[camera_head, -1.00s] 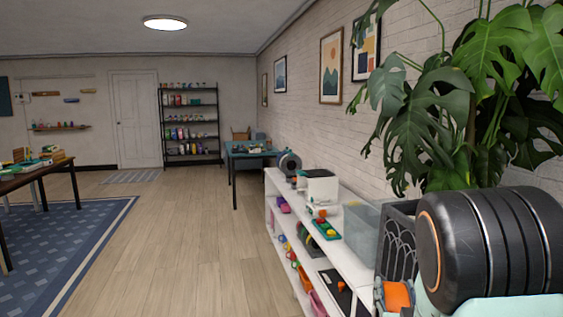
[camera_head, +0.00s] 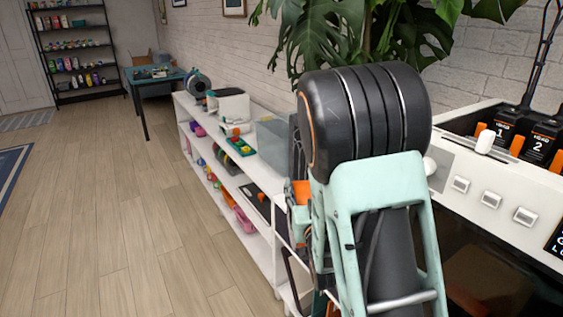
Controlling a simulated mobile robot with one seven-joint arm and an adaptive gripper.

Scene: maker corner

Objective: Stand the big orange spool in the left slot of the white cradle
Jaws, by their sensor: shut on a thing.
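My own arm, with a thick black joint and mint-green links, fills the middle right and stands in front of the shelf. My gripper is not in view, so what it holds cannot be seen. I cannot make out a big orange spool. A small orange patch (camera_head: 299,194) shows beside the arm's left edge; I cannot tell what it belongs to. No white cradle with slots can be made out.
A low white shelf (camera_head: 258,246) runs along the brick wall, bearing a white device (camera_head: 232,103), a dark round reel (camera_head: 199,83) and a clear bin (camera_head: 273,141). A white machine with square buttons (camera_head: 490,200) stands right. Wooden floor (camera_head: 130,220) at left is clear.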

